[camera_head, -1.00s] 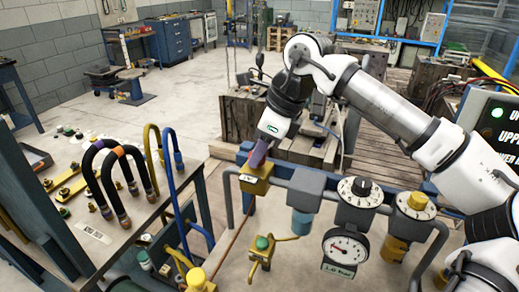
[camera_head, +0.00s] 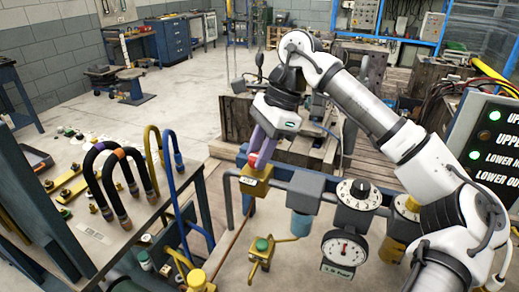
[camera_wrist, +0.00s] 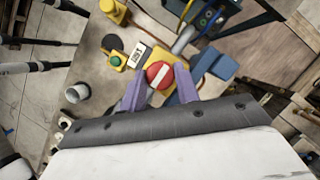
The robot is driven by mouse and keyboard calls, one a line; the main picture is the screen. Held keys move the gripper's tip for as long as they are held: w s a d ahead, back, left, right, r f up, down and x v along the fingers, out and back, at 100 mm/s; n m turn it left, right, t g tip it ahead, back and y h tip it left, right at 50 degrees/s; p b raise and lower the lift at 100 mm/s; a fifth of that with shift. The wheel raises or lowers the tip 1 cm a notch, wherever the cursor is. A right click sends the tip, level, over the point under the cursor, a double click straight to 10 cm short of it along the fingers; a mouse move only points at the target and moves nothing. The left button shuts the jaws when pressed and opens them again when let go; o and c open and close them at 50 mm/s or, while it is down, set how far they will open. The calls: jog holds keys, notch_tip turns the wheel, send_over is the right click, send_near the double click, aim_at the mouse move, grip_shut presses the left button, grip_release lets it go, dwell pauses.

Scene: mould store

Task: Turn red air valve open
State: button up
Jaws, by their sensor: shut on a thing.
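The red air valve is a round red knob with a white bar (camera_wrist: 157,76) in the wrist view. It sits on a yellow block (camera_head: 256,181) at the left end of the blue rail. My gripper (camera_head: 260,153) points down over this block, with its purple fingers on either side of the red knob. In the wrist view my gripper (camera_wrist: 160,78) is shut on the knob, one finger at each side. In the head view the fingers hide most of the knob.
Right of the valve are a grey block (camera_head: 304,186), a black-and-white dial (camera_head: 358,194) and a pressure gauge (camera_head: 344,251). A green-topped button (camera_head: 262,244) stands in front. A bench with curved hoses (camera_head: 118,211) is at left. A lit panel (camera_head: 487,145) stands at right.

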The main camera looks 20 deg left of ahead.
dwell(0.4)
jog(key=o, duration=1)
jog(key=v, duration=1.3)
jog(key=shift+r, duration=0.45)
